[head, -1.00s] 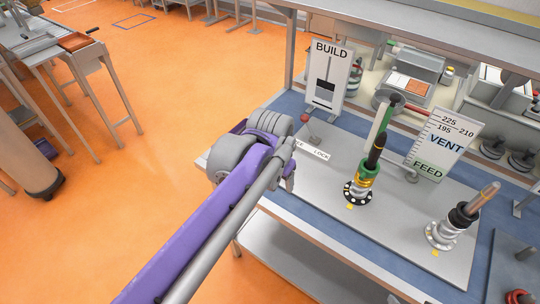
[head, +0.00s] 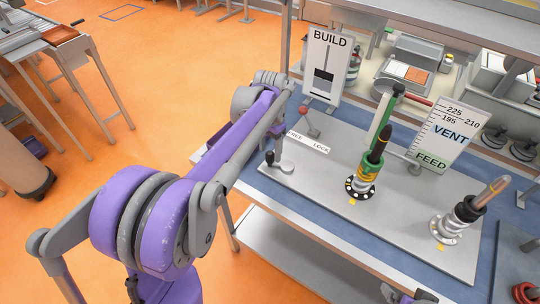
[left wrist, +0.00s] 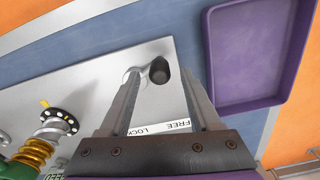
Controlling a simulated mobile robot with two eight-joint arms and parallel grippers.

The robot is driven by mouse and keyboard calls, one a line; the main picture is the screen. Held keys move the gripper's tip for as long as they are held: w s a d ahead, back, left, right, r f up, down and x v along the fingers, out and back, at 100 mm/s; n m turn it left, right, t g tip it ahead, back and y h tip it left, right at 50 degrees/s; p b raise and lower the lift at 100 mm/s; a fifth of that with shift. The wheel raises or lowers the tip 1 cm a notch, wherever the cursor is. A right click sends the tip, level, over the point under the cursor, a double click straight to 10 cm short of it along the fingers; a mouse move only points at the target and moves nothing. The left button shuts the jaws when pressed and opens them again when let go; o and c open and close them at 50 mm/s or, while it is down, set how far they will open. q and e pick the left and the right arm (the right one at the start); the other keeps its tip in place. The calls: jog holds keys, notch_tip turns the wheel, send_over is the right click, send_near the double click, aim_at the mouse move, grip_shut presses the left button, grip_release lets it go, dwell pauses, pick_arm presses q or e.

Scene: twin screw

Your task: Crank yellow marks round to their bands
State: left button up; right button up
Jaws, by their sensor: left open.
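My left gripper (left wrist: 160,72) is open in the left wrist view, with its fingers on either side of a black crank knob (left wrist: 158,70). I cannot tell whether they touch it. In the head view the fingers are hidden behind my arm, and the black knob (head: 269,157) stands on a silver crank (head: 284,166). A green and gold screw unit (head: 366,172) has a dotted black flange and a yellow mark (head: 351,202). A silver screw unit (head: 453,222) with a black collar stands right of it, with a yellow mark (head: 440,247).
A BUILD board (head: 326,66) and a VENT/FEED board (head: 446,132) stand behind the units. A red-knobbed lever (head: 307,122) stands by the FREE LOCK label (head: 316,146). A purple tray (left wrist: 211,50) lies beside the plate in the left wrist view.

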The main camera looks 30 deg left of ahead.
pick_arm(q)
jog(key=shift+f, duration=1.5)
jog(key=shift+c, duration=0.2)
grip_shut()
